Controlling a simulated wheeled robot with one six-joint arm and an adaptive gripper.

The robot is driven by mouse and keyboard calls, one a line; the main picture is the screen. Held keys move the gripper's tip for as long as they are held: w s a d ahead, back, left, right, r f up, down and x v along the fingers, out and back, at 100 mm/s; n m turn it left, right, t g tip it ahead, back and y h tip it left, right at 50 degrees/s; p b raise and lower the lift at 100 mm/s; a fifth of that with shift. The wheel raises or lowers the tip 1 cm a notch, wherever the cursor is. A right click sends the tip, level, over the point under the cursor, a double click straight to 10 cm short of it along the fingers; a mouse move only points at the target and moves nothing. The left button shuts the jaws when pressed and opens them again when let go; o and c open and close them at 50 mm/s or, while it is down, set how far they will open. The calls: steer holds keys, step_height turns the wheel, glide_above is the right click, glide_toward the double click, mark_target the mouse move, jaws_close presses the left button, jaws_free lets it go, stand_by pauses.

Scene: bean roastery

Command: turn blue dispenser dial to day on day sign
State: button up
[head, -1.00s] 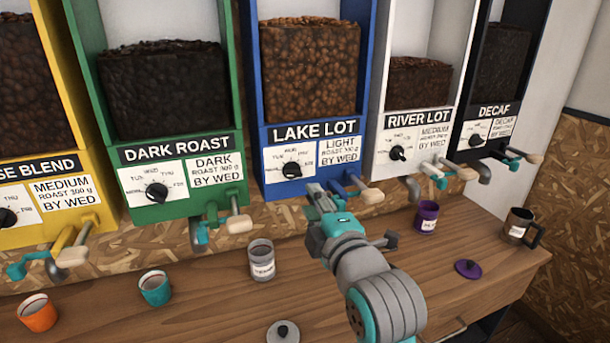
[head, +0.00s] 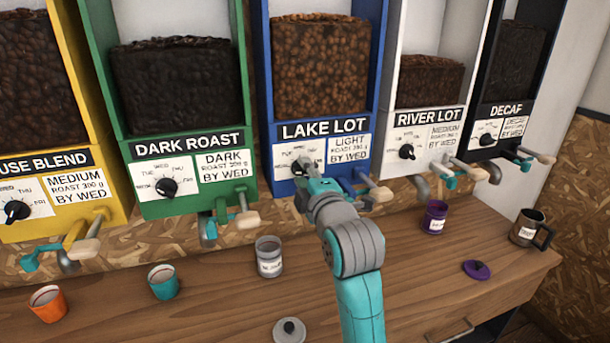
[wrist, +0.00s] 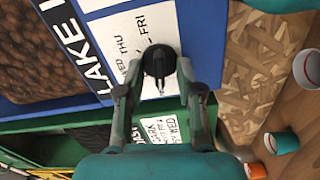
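The blue LAKE LOT dispenser (head: 262,100) stands in the middle of the row. Its sign (head: 350,152) reads light roast, 300 g, BY WED. Its black dial (wrist: 160,62) sits on a white day plate (wrist: 125,45), where WED, THU and FRI can be read. A light mark shows on the dial's lower side in the wrist view; I cannot tell surely which day it points to. My gripper (head: 302,172) is at the dial and hides much of it in the head view. In the wrist view my gripper (wrist: 161,72) is open, one finger on each side of the dial; contact is unclear.
A blue lever with a wooden handle (head: 380,194) sticks out just right of my gripper. A grey canister (head: 269,258) stands on the wooden counter (head: 220,305) below. A grey lid (head: 289,330) lies near the front. Neighbouring dispensers stand close on both sides.

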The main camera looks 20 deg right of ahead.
steer(key=shift+c, duration=0.2)
jaws_close()
steer(key=m, duration=0.5)
steer(key=shift+m, duration=0.4)
steer(key=m, duration=1.1)
steer(key=shift+m, duration=0.3)
steer(key=m, duration=0.6)
steer(key=shift+m, duration=0.3)
